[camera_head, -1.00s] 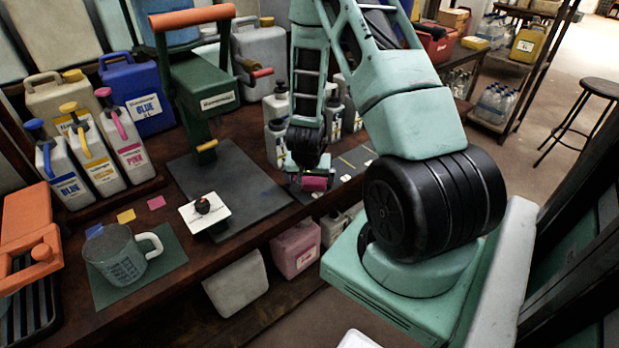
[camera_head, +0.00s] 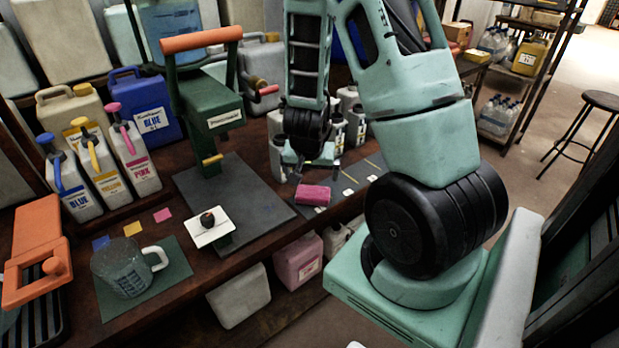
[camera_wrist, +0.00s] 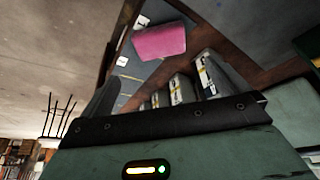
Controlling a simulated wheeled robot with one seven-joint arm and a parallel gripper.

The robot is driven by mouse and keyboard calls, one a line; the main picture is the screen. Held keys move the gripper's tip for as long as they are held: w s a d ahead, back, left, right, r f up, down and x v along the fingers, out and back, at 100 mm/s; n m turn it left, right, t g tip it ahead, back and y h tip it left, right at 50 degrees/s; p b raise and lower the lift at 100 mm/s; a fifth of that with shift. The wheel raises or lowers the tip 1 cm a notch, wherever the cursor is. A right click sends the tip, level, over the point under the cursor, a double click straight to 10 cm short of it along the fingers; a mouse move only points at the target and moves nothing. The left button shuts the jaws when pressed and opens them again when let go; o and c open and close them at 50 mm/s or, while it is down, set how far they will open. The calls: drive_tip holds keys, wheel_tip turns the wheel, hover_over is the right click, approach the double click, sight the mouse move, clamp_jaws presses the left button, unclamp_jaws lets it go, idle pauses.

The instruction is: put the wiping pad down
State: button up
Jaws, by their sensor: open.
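The wiping pad (camera_head: 313,195) is a pink block lying on the dark grey strip near the front edge of the bench. It also shows in the wrist view (camera_wrist: 160,41), near the top, apart from my gripper. My gripper (camera_head: 304,170) is open and empty, just above and behind the pad in the head view. In the wrist view one dark finger (camera_wrist: 104,98) shows at the left; the other finger is not clear.
White bottles (camera_head: 340,128) stand close behind my gripper. A green press with an orange handle (camera_head: 200,41) stands to its left, with a white card (camera_head: 210,232) in front. A measuring jug (camera_head: 124,270) sits further left. The bench edge is close to the pad.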

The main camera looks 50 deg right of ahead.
drive_tip(key=w+a+r+n+y, duration=0.1)
drive_tip(key=a+r+n+y, duration=0.3)
drive_tip(key=a, duration=0.9)
drive_tip(key=a+r+n+y, duration=0.1)
drive_tip(key=a+r+n, duration=0.4)
drive_tip(key=a, duration=0.8)
drive_tip(key=s+a+r+n+g, duration=0.1)
drive_tip(key=s+a+r+n, duration=0.2)
drive_tip(key=s+a+n, duration=0.2)
drive_tip(key=s+a+r+n+g, duration=0.1)
drive_tip(key=s+a+r+n, duration=0.2)
drive_tip(key=s, duration=0.7)
drive_tip(key=shift+s+a+r+n+h, duration=0.3)
drive_tip(key=shift+s+a+r+n, duration=0.05)
drive_tip(key=shift+a+n, duration=0.75)
